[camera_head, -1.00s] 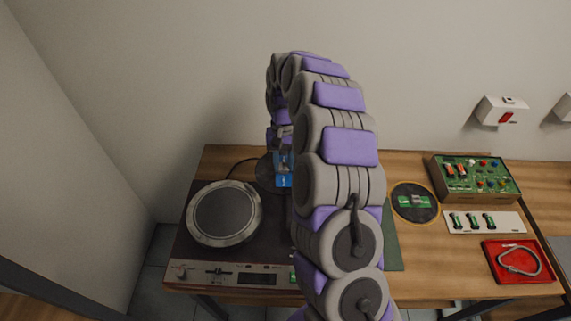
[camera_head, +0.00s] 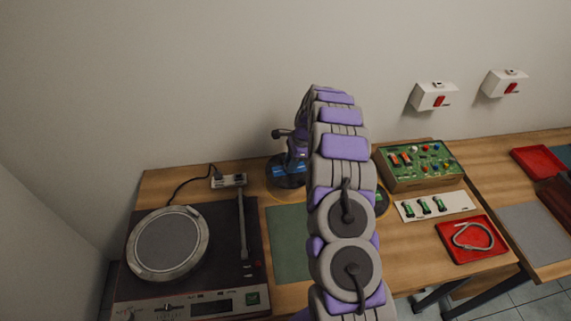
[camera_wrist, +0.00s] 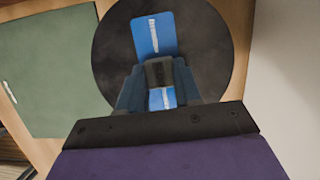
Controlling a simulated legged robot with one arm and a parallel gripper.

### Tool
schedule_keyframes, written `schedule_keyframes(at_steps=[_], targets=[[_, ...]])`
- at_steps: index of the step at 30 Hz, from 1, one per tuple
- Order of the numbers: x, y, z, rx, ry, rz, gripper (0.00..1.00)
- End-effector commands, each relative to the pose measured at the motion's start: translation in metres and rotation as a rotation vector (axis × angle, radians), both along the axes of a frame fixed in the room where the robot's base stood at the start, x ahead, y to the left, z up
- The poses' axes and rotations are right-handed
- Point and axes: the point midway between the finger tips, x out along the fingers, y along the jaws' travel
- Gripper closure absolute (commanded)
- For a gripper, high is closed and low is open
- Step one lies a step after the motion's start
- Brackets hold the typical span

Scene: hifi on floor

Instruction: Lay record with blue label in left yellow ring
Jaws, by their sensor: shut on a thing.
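My gripper (camera_wrist: 158,75) is shut on the record with the blue label (camera_wrist: 208,40); its fingers grip at the blue label in the middle. The dark disc also shows in the head view (camera_head: 288,181), behind the green mat and right of the turntable, low over or on the wooden table; I cannot tell whether it touches. A second round piece (camera_head: 382,201) is mostly hidden behind my arm.
The turntable (camera_head: 168,245) with its empty platter stands at left. A green mat (camera_head: 287,240) lies beside it. At right are a green circuit box (camera_head: 420,162), a white strip with green parts (camera_head: 434,206) and a red tray with a cable (camera_head: 471,239).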

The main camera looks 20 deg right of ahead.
Motion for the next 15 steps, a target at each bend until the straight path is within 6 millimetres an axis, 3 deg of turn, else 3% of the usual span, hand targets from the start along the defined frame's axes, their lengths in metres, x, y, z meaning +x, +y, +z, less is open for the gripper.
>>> schedule_keyframes(at_steps=[15], targets=[[-0.001, 0.002, -0.037, -0.003, 0.001, 0.003, 0.99]])
